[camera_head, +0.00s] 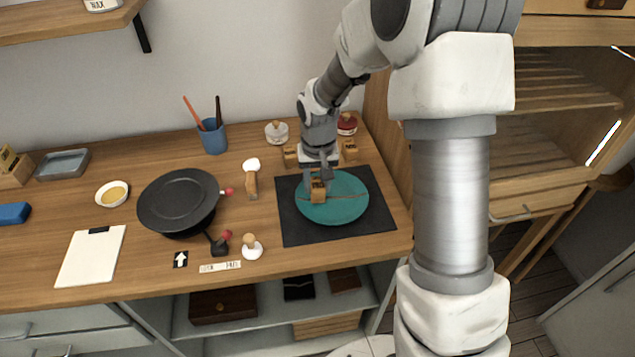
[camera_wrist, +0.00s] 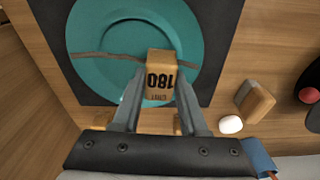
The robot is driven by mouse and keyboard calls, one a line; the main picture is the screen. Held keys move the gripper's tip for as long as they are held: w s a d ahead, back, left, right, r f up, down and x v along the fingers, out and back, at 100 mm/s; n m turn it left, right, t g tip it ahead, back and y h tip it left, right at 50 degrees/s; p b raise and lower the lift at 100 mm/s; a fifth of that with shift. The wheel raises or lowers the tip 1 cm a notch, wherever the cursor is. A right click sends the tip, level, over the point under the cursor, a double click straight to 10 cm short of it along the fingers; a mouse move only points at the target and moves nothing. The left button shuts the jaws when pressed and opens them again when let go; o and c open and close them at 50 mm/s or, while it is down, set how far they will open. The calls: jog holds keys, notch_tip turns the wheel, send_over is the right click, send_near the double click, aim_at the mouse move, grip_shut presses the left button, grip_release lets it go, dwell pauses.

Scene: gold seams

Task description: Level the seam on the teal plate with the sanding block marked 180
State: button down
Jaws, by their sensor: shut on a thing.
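The teal plate (camera_head: 345,207) lies on a dark mat (camera_head: 291,231) at the right of the bench. A thin brownish seam (camera_wrist: 98,55) runs across the plate (camera_wrist: 97,32) in the wrist view. My gripper (camera_head: 318,181) is shut on the wooden sanding block (camera_head: 318,192), over the plate. In the wrist view the block (camera_wrist: 162,66) shows "180" on its face, upside down, between the fingers of my gripper (camera_wrist: 160,88). The block lies over the seam near the plate's middle. Whether it touches the plate, I cannot tell.
More wooden blocks (camera_head: 350,149) stand behind the mat, close to my gripper. A black round pan-like thing (camera_head: 178,200), a blue cup with brushes (camera_head: 213,137), and a small white dish (camera_head: 112,194) stand to the left. A cabinet (camera_head: 545,120) bounds the right side.

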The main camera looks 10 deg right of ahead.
jog(key=shift+f, duration=0.4)
jog(key=shift+s+r, duration=0.1)
jog(key=shift+s+b, duration=0.3)
jog(key=shift+s, duration=0.2)
jog(key=shift+w, duration=0.45)
jog(key=shift+s, duration=0.3)
jog(key=shift+w, duration=0.15)
